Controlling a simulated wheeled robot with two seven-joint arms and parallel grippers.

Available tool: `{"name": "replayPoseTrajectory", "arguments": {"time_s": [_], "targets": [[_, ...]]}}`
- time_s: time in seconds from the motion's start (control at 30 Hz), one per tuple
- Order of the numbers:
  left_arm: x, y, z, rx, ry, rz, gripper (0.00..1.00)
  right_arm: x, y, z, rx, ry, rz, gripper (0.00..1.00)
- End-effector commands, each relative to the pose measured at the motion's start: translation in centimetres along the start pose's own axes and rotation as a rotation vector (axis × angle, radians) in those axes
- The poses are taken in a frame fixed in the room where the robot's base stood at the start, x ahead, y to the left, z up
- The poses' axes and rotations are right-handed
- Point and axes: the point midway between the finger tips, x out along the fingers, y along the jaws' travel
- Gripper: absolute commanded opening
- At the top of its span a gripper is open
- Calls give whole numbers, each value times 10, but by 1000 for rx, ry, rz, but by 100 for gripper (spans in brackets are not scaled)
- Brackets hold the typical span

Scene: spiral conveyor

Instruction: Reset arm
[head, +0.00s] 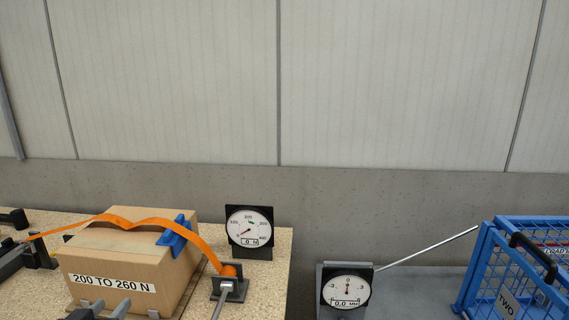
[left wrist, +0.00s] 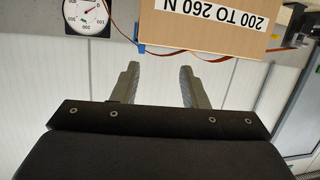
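My left gripper (head: 103,307) is at the bottom left of the head view, in front of the cardboard box (head: 125,270) marked "200 TO 260 N". In the left wrist view, my left gripper's fingers (left wrist: 159,68) are apart with nothing between them, and the box (left wrist: 205,30) shows upside down beyond them. Whether a finger touches the box I cannot tell. My right gripper is in neither view.
An orange strap (head: 150,221) crosses the box over a blue corner piece (head: 175,235) to a ratchet (head: 230,287) with a metal handle. A force gauge (head: 249,226) stands behind. Right are a millimetre dial (head: 346,287), slanted rod (head: 425,249) and blue cage (head: 483,265) marked "TWO".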

Motion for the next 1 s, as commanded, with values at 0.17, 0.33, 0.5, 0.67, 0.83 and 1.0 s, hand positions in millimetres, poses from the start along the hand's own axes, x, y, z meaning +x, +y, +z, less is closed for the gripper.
{"name": "replayPoseTrajectory", "arguments": {"time_s": [0.17,0.33,0.5,0.67,0.83,1.0], "targets": [[-26,8,10,-65,-163,-34,40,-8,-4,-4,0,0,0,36],[-77,39,37,-166,-426,0,40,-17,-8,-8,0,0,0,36],[-138,84,65,-238,-684,120,40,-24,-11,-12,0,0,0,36],[-174,108,78,-258,-817,208,40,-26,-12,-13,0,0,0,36],[-183,114,82,-261,-853,232,40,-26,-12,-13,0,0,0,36],[-182,114,82,-261,-852,230,40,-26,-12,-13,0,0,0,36]]}}
